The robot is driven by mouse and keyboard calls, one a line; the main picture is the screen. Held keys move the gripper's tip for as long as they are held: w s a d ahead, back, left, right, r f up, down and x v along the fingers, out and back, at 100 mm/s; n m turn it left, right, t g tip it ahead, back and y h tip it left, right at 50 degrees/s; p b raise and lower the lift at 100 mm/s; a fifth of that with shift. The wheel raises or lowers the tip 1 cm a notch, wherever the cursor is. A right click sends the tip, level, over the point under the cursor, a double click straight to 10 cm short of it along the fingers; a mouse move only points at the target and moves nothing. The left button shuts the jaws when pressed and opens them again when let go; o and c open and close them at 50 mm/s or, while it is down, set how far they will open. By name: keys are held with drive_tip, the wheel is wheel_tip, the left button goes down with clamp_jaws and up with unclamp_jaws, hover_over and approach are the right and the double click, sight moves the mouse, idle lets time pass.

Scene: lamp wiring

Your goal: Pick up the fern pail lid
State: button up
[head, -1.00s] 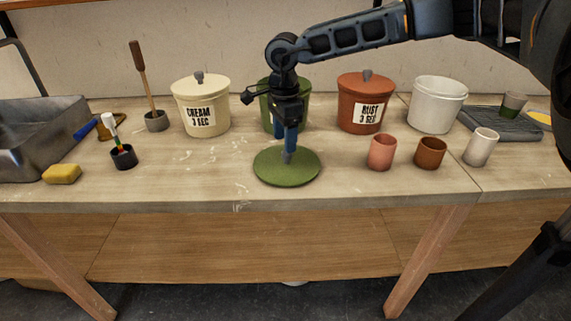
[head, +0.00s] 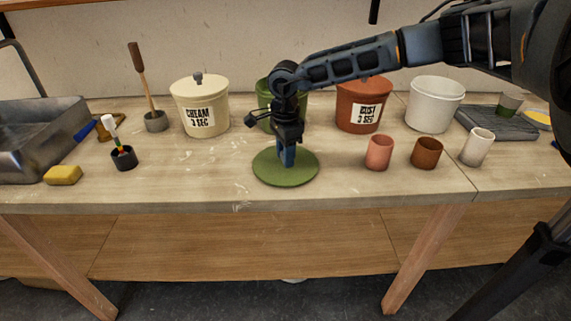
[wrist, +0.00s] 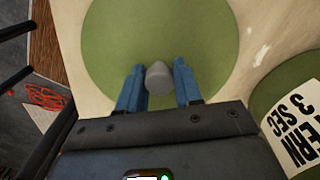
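The fern pail lid (head: 268,174) is a flat green disc lying on the table near its front edge. In the wrist view the lid (wrist: 115,40) has a grey knob (wrist: 158,78) at its middle. My gripper (head: 286,162) points down over the lid. Its two blue fingers (wrist: 158,88) stand on either side of the knob, with a gap on both sides, so it is open. The green fern pail (head: 265,100) stands behind my arm, partly hidden by it. Its label shows in the wrist view (wrist: 294,130).
A cream lidded pail (head: 203,108) stands left of the fern pail, a rust lidded pail (head: 362,105) and a white pail (head: 435,105) right. Several small cups, including a pink one (head: 379,152), stand at front right. A yellow sponge (head: 63,175) lies at left.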

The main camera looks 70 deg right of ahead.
clamp_jaws()
drive_tip(key=shift+r, duration=0.15)
